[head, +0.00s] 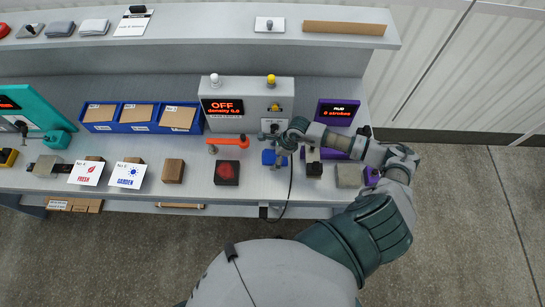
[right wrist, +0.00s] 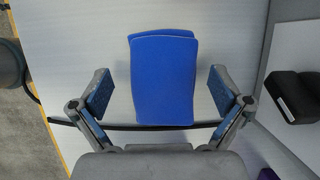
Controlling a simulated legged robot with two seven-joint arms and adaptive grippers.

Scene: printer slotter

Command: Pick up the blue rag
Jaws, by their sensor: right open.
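The blue rag (right wrist: 164,85) lies flat on the grey bench, folded into a block, in the middle of the right wrist view. It also shows small in the head view (head: 268,157). My right gripper (right wrist: 164,93) is open, with one finger on each side of the rag and a gap on both sides. The fingers do not touch it. In the head view the right gripper (head: 282,158) is over the bench beside the rag and partly covers that area. My left gripper is not in view.
A black cable (right wrist: 120,127) runs across the bench under the gripper. A black block (right wrist: 292,95) stands to the right in the wrist view. A red-topped dark block (head: 227,173) and an orange tool (head: 228,142) are left of the rag. The control box (head: 247,119) stands behind.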

